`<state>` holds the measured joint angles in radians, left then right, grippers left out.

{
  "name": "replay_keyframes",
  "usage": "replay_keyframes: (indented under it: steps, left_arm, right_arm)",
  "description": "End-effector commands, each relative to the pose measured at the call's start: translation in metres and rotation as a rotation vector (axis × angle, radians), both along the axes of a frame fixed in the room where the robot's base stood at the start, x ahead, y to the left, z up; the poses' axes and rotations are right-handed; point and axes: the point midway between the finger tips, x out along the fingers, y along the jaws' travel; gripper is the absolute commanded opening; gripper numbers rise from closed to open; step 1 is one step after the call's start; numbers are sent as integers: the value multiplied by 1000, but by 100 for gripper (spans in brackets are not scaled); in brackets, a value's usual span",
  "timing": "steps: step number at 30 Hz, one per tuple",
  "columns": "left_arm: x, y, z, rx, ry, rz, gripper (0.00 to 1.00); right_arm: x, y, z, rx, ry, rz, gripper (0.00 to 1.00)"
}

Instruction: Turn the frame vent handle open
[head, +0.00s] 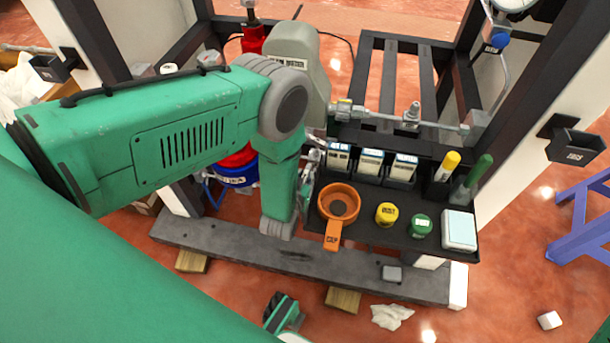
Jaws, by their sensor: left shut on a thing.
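My left arm comes in from the left, and its green and grey links cover the left part of the frame. My left gripper (310,160) shows only in part behind the forearm, by the left edge of the black tray. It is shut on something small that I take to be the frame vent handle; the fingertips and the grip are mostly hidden. A metal pipe (440,126) with a fitting (411,115) standing on it runs across the frame above the tray.
The black tray (385,236) holds an orange cup (338,203), a yellow cap (386,214), a green cap (421,225), a white box (459,230), several labelled boxes and two markers. A red and blue container (236,173) stands behind my arm. A purple stand (585,220) is at right.

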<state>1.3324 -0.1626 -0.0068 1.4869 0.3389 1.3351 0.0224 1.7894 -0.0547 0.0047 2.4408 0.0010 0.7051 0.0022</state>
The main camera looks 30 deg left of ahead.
Motion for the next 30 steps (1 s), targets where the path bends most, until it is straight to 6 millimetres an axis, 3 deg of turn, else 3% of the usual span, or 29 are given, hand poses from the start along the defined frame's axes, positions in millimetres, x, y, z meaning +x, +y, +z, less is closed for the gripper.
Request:
replay_keyframes:
  steps: [22,23,24,30]
  left_arm:
    - [-3,0,-3,-2,9,87,0]
    - [-3,0,-3,-2,9,87,25]
    - [-3,0,-3,-1,8,87,34]
    - [-2,0,-2,-1,4,86,34]
  right_arm:
    - [0,0,0,0,0,0,40]
    - [0,0,0,0,0,0,40]
    - [0,0,0,0,0,0,40]
    - [0,0,0,0,0,0,40]
